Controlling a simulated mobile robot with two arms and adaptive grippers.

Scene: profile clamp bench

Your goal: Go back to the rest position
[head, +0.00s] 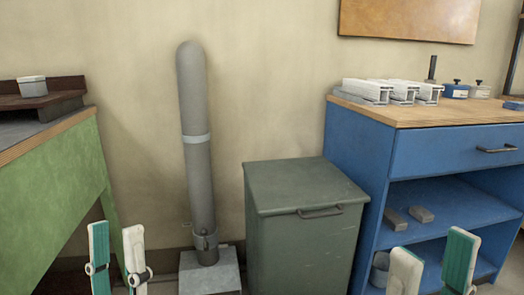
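My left gripper (116,228) shows at the bottom left of the head view, its two teal-and-white fingers pointing up. The fingers stand apart with nothing between them, so it is open and empty. My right gripper (433,242) shows at the bottom right, in front of the blue cabinet's lower shelf. Its two fingers are also apart and empty. Neither gripper appears to touch anything. The rest of both arms is outside the view.
A green bench (60,190) stands left with a grey cup (32,86). A grey post (196,160) and a green bin (305,225) stand by the wall. The blue cabinet (355,170) at right carries white profiles (367,91) and small blocks (455,91).

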